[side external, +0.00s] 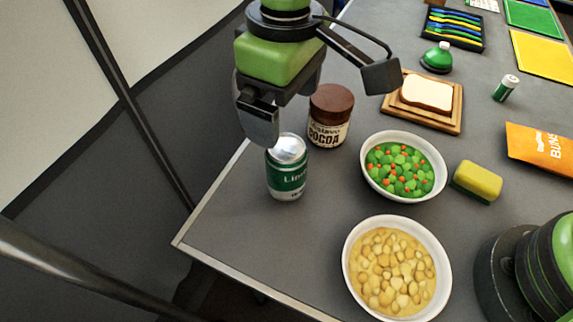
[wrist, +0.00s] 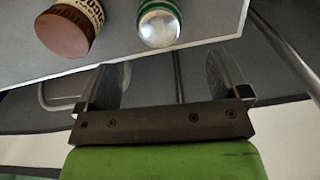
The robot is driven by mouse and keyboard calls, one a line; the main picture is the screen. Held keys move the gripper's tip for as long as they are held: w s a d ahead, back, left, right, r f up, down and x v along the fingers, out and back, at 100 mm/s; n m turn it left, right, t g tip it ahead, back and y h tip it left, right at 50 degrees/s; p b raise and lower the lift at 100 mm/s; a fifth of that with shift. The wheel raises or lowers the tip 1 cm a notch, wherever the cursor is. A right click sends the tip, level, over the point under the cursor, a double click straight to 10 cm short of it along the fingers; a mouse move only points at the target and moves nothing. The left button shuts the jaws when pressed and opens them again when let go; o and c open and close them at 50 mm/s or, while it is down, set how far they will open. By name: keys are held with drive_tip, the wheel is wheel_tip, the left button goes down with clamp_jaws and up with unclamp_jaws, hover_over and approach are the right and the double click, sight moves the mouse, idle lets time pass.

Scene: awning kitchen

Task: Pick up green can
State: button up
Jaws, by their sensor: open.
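The green can (side external: 287,177), with a silver top and a white lower band, stands upright near the table's left edge in the side view. In the wrist view the can (wrist: 159,24) is seen from above, close to the table edge. My gripper (side external: 258,122) is above and slightly left of the can in the side view, pointing down. In the wrist view my gripper (wrist: 168,80) has its two fingers spread apart with nothing between them. The can lies beyond the fingertips, apart from them as seen there.
A brown-lidded cocoa jar (side external: 330,115) stands close behind the can; it also shows in the wrist view (wrist: 68,30). A bowl of peas (side external: 403,166), a bowl of chickpeas (side external: 397,270), a yellow sponge (side external: 477,182) and bread on a board (side external: 451,118) are to the right.

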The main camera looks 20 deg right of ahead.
sight(284, 160)
drive_tip(key=f, duration=0.4)
drive_tip(key=shift+s+a+f, duration=0.15)
drive_tip(key=shift+a+f, duration=0.15)
drive_tip(key=shift+f, duration=0.1)
drive_tip(key=shift+w+d+f, duration=0.1)
drive_tip(key=shift+d+f, duration=0.05)
drive_tip(key=shift+f, duration=1.4)
drive_tip(key=shift+w+d+f, duration=0.1)
drive_tip(key=shift+f, duration=1.45)
drive_tip(key=c, duration=1.2)
